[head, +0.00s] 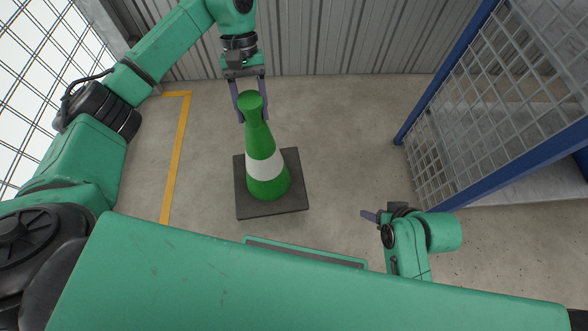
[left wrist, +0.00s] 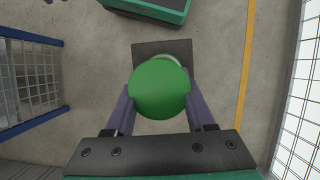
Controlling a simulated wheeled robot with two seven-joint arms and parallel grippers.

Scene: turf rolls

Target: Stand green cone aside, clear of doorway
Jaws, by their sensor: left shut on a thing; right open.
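The green cone (head: 262,165) with a white band stands upright on its dark square base (head: 290,205) on the concrete floor, in the middle of the head view. My left gripper (head: 252,117) is shut on the cone's top, one finger on each side. In the left wrist view the cone's round green top (left wrist: 159,89) fills the space between the fingers, and part of the base (left wrist: 150,48) shows behind it. My right gripper (head: 372,216) is open and empty, low over the floor to the right of the cone.
A yellow floor line (head: 176,158) runs left of the cone. A corrugated wall (head: 330,38) closes the back. A blue-framed mesh panel (head: 448,80) stands at the right, another mesh fence (head: 40,65) at the left. Bare floor (head: 350,125) lies between the cone and the right panel.

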